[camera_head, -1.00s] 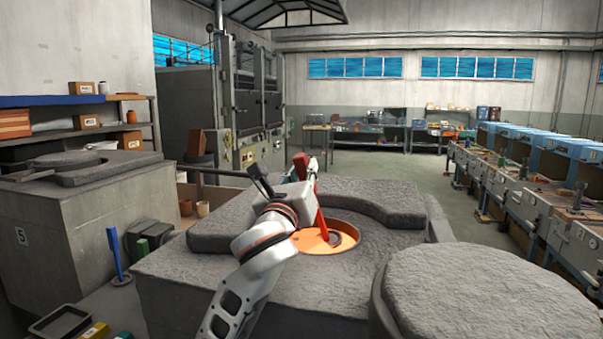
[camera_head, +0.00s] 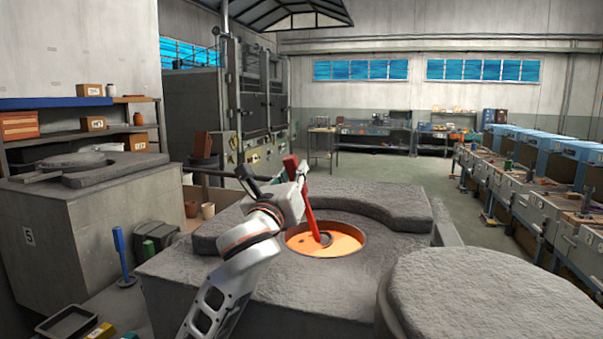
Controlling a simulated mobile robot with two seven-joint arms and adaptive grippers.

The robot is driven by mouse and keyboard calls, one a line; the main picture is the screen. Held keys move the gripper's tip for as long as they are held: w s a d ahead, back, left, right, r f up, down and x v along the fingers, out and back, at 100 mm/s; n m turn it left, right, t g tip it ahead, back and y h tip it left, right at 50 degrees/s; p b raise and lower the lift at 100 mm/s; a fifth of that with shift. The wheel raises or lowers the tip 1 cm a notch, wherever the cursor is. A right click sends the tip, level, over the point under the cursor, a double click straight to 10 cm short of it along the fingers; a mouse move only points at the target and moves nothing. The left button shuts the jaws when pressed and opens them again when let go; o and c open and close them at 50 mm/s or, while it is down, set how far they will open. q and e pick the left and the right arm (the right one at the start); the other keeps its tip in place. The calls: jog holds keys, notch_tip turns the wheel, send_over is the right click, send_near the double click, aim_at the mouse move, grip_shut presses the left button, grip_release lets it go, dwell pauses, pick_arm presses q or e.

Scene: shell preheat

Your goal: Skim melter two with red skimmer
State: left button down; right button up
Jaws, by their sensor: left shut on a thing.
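The red skimmer (camera_head: 312,216) is a red-handled tool held tilted, with its dark round head down at the glowing orange melt (camera_head: 342,243) in the round opening of the grey melter (camera_head: 390,262). Whether the head is in the melt or just above it I cannot tell. My left gripper (camera_head: 297,172) is shut on the skimmer's handle, above the left side of the opening. The fingers are partly hidden by the wrist. My right gripper is not in view.
A grey round lid (camera_head: 490,295) stands at the front right. Another grey melter block marked 5 (camera_head: 90,205) is at the left, with a blue-handled tool (camera_head: 122,255) standing beside it. A dark tray (camera_head: 68,322) lies at the lower left.

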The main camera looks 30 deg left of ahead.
pick_arm(q)
jog(key=shift+s+a, duration=0.2)
jog(key=shift+a, duration=0.3)
jog(key=shift+s+d, duration=0.1)
jog(key=shift+s+d, duration=0.25)
jog(key=shift+s, duration=0.75)
jog(key=shift+s+d, duration=0.25)
jog(key=shift+s, duration=0.75)
jog(key=shift+s+d, duration=0.25)
jog(key=shift+s, duration=0.75)
jog(key=d, duration=0.2)
jog(key=w+d, duration=0.1)
jog(key=d, duration=0.1)
jog(key=shift+d, duration=0.2)
jog(key=shift+r, duration=0.1)
